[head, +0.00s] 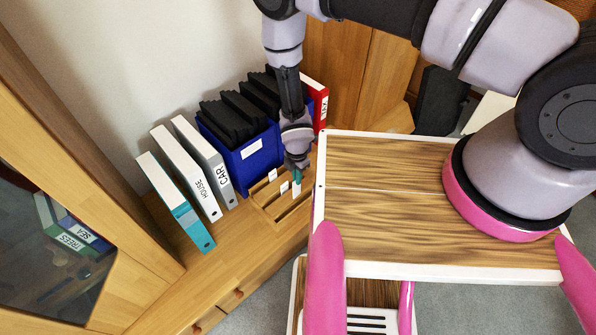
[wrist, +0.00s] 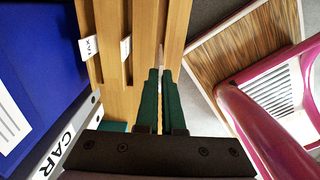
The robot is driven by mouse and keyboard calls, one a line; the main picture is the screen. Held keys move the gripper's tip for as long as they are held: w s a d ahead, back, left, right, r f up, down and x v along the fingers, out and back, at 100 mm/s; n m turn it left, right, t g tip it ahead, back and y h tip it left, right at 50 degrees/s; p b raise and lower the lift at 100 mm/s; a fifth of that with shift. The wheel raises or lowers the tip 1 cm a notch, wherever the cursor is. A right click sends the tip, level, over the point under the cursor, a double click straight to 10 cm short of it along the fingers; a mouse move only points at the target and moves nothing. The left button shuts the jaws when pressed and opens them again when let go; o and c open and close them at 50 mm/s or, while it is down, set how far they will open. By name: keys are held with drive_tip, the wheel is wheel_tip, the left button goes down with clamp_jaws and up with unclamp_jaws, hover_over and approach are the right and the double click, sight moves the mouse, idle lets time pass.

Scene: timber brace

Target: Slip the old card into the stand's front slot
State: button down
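The wooden stand (head: 263,196) lies on the shelf top with long parallel slots, and it also shows in the wrist view (wrist: 112,22). Two small white cards, one farther back (head: 272,175) and one nearer (head: 284,187), stand in it; the wrist view shows the back one (wrist: 90,46), lettered, and the other (wrist: 126,47). My gripper (head: 297,178), with green fingers, points down at the stand's front side. Its fingers are close together on a third white card (head: 296,189), which shows at the fingertips. Fingers hide most of it, and its depth in the front slot is unclear.
A blue box of black files (head: 255,160) stands just behind the stand. White, grey and teal binders (head: 208,160) stand to the left, a red binder (head: 318,95) at the back. A wood-topped cart (head: 380,190) is close on the right.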

drive_tip(key=shift+f, duration=0.1)
hover_over(297, 194)
drive_tip(key=shift+w+f, duration=0.15)
drive_tip(key=shift+f, duration=2.1)
drive_tip(key=shift+f, duration=0.1)
drive_tip(key=shift+f, duration=2.8)
drive_tip(key=c, duration=1)
unclamp_jaws()
drive_tip(key=shift+o, duration=0.5)
